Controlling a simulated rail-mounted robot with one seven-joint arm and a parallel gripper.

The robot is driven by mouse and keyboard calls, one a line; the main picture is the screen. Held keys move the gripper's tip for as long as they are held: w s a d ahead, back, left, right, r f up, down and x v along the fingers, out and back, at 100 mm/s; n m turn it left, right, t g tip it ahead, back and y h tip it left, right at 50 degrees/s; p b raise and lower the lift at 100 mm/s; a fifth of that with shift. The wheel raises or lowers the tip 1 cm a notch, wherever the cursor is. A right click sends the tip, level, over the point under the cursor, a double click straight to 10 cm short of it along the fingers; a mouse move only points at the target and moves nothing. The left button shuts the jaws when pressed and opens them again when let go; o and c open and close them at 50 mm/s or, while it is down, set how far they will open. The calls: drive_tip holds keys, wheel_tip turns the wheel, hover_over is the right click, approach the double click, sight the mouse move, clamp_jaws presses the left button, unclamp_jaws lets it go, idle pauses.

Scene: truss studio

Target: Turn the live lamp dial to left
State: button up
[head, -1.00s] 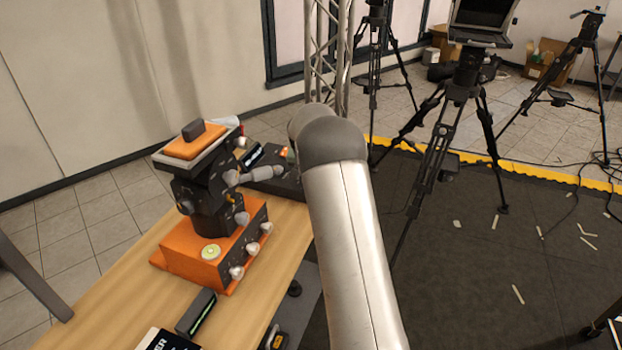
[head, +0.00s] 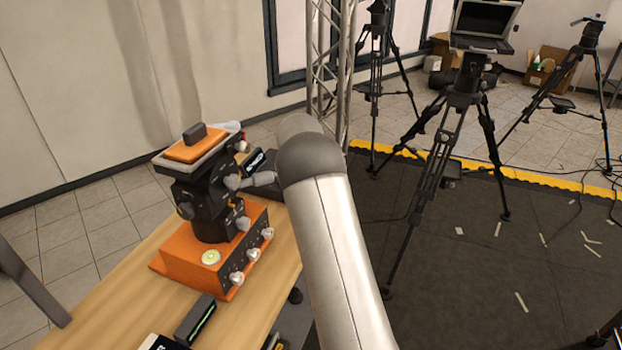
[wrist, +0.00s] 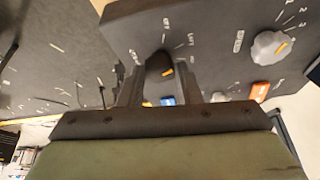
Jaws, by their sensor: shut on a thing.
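In the wrist view a dark panel (wrist: 205,25) carries a black dial (wrist: 158,63) with an orange pointer mark at its lower right. Small white labels surround it, too small and tilted to read surely. My gripper (wrist: 160,75) has one finger on each side of this black dial and is shut on it. A larger grey dial (wrist: 268,46) with a yellow-orange mark sits to the right on the same panel, clear of the fingers. In the head view my arm hides most of the gripper and the dial.
An orange-based device (head: 190,262) with a black head and several pale knobs stands on the wooden table (head: 110,305). A small dark box (head: 195,318) lies in front of it. Tripods (head: 462,110) and a truss post (head: 328,65) stand behind, on the floor.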

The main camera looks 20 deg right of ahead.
drive_tip(key=o, duration=1)
drive_tip(key=b+v, duration=0.1)
drive_tip(key=v, duration=1.6)
drive_tip(key=shift+r, duration=0.2)
drive_tip(key=s+a+f+n+y+p, duration=0.1)
drive_tip(key=s+a, duration=0.4)
drive_tip(key=s, duration=0.8)
drive_tip(key=s+a+f+n+g+y, duration=0.1)
drive_tip(key=s+a+f+n, duration=0.3)
drive_tip(key=s, duration=1)
drive_tip(key=s+a+f+n+g+y+p, duration=0.1)
drive_tip(key=s+a+n, duration=0.5)
drive_tip(key=s, duration=0.8)
wheel_tip(320, 180, down, 2)
drive_tip(key=shift+f+y+p, duration=0.2)
drive_tip(key=shift+y+p, duration=0.1)
drive_tip(key=shift+y, duration=0.2)
